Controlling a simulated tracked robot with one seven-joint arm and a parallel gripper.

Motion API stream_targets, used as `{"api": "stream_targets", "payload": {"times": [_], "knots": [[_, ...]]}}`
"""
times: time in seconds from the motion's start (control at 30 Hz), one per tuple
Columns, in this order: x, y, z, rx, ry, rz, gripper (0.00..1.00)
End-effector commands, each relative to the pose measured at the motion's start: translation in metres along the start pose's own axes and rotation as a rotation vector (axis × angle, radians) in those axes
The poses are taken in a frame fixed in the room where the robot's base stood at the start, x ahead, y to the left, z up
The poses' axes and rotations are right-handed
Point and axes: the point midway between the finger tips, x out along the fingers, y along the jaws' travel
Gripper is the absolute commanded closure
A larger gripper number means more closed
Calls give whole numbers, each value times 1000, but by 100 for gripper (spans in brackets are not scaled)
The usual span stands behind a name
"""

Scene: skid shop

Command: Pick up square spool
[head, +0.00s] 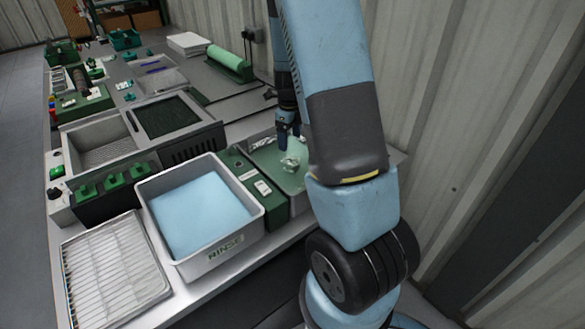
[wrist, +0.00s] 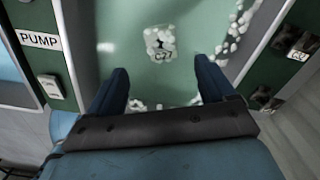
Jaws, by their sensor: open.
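A small squarish whitish piece with a dark middle, which looks like the square spool (wrist: 160,42), lies in the green liquid of a tank, with white foam or bubbles on it. It also shows as a pale lump in the head view (head: 290,164). My gripper (wrist: 161,68) is open and empty, its two blue fingers apart on either side below the spool in the wrist view. In the head view my gripper (head: 288,137) points down over the tank, just behind the spool. Whether it touches the liquid I cannot tell.
The tank (head: 297,203) has a green panel labelled PUMP (wrist: 40,40) on one side. More white foam (wrist: 236,25) gathers along its right wall. A RINSE basin (head: 259,228) of blue liquid and a wire rack (head: 115,275) stand left. A corrugated wall (head: 440,80) is close right.

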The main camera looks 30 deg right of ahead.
Motion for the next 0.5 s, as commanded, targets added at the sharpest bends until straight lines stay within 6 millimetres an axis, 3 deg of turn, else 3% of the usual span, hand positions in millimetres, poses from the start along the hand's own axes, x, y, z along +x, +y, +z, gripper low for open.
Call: {"api": "stream_targets", "payload": {"times": [0.3,0.5], "knots": [[54,0,-2,1,3,3,17],[75,0,-1,-1,1,2,17]]}}
